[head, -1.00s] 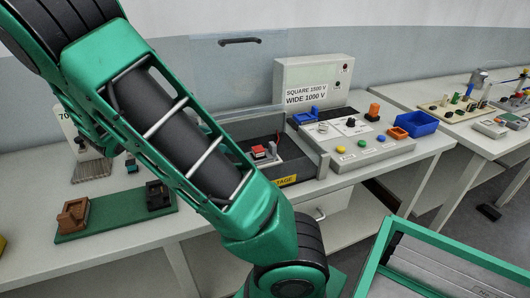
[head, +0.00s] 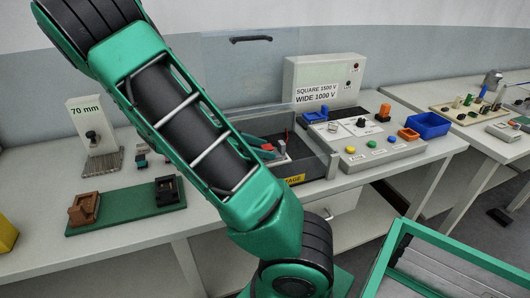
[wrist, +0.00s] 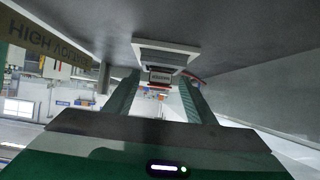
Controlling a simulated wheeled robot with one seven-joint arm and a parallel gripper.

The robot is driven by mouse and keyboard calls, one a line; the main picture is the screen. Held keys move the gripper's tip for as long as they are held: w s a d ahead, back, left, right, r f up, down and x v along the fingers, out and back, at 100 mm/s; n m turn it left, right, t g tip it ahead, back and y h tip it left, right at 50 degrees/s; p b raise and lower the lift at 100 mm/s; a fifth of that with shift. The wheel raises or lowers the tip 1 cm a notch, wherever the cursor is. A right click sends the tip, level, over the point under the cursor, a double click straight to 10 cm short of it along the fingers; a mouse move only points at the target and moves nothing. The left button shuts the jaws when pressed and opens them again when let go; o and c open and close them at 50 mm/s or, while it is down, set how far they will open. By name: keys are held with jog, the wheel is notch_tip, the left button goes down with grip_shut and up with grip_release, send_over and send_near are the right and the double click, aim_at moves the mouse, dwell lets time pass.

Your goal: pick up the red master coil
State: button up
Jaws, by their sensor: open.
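The red master coil (head: 268,147) shows as a small red patch on a pale base inside the grey high-voltage tray (head: 318,158). My arm and gripper hide most of it in the head view. My gripper (head: 260,141) is down in the tray at the coil, with one green finger showing. In the wrist view my gripper (wrist: 160,84) is open, its two green fingers apart. A block on a white base (wrist: 165,56), probably the coil, lies between and beyond the fingertips. Its face looks dark there, with a pale label. I cannot tell whether a finger touches it.
The tray walls stand close around my gripper. A control panel (head: 372,150) with buttons and a blue bin (head: 428,124) are to the right. A green board (head: 128,208) with brown and black blocks and a 70 mm stand (head: 88,122) are to the left.

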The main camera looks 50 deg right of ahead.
jog(key=c, duration=1.2)
jog(key=shift+o, duration=0.2)
